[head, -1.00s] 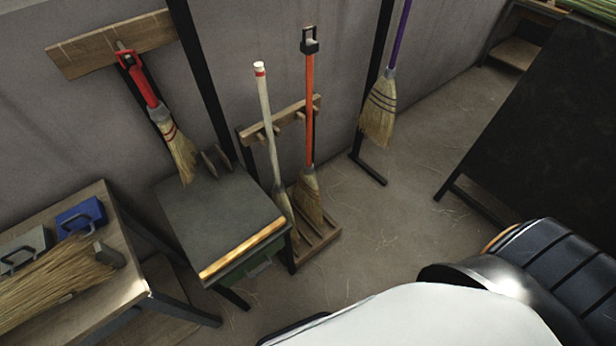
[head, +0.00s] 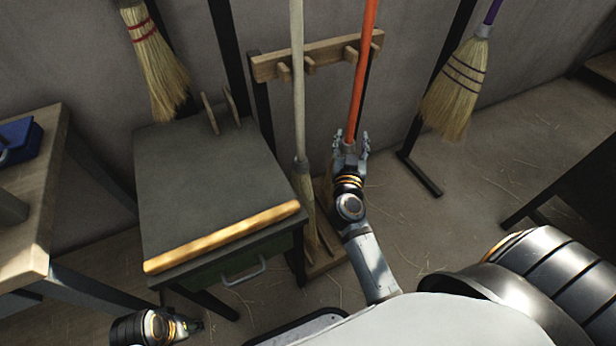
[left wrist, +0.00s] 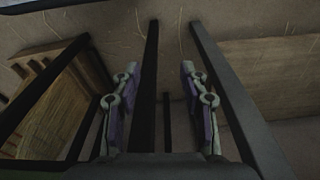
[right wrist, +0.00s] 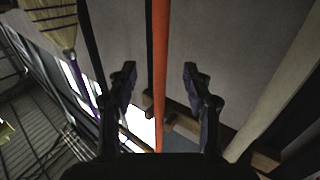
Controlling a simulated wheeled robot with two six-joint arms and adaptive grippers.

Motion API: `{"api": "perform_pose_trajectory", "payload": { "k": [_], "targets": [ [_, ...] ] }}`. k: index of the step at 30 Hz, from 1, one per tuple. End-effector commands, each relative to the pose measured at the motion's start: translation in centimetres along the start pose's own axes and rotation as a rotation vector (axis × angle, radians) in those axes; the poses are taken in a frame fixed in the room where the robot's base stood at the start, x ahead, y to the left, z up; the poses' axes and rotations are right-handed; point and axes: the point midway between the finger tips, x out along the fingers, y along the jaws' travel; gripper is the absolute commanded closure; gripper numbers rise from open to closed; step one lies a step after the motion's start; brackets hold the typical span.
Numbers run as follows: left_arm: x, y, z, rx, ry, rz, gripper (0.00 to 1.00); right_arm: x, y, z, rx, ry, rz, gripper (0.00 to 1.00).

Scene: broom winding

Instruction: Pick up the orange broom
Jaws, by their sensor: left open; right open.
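The orange broom's handle (head: 363,60) stands upright against the wooden rack in the head view. Its bristles are mostly hidden behind my right arm. My right gripper (head: 350,140) is open at the lower part of the handle. In the right wrist view the orange handle (right wrist: 160,70) runs between the two open fingers of the right gripper (right wrist: 159,75), with gaps on both sides. My left gripper (head: 193,326) is low in front of the cabinet. In the left wrist view the left gripper (left wrist: 160,75) is open and empty.
A pale-handled broom (head: 299,90) stands close left of the orange one on the rack (head: 325,50). A purple-handled broom (head: 461,85) hangs to the right. A dark cabinet (head: 205,175) stands left, near a wooden table (head: 30,210). The floor right of the rack is open.

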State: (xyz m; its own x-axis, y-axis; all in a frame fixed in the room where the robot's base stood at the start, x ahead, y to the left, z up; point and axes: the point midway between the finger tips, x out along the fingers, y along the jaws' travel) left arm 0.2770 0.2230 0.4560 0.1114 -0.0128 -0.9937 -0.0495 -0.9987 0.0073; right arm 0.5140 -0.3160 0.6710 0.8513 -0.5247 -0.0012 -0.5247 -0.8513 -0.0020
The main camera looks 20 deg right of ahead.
Motion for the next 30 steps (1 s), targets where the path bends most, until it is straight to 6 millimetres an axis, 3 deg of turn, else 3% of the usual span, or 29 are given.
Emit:
{"api": "perform_pose_trajectory", "payload": {
  "k": [9, 17, 24, 30],
  "targets": [
    [0.8, 0.5, -0.1, 0.003, 0.043, 0.018, 0.56, 4.6, -0.1, -0.1, -0.003, 0.005, -0.003, 0.49],
    [1.5, 0.7, -0.2, 0.003, 0.067, 0.026, 0.56, 6.0, -0.1, -0.1, -0.002, 0.004, -0.003, 0.49],
    [3.9, 1.5, -0.5, -0.001, 0.164, 0.058, 0.56, 9.9, -0.1, -0.4, -0.002, 0.004, -0.003, 0.49],
    [3.9, 1.6, -0.7, -0.001, 0.183, 0.062, 0.56, 10.5, -0.1, -0.6, -0.002, 0.001, -0.003, 0.49]
  ]
}}
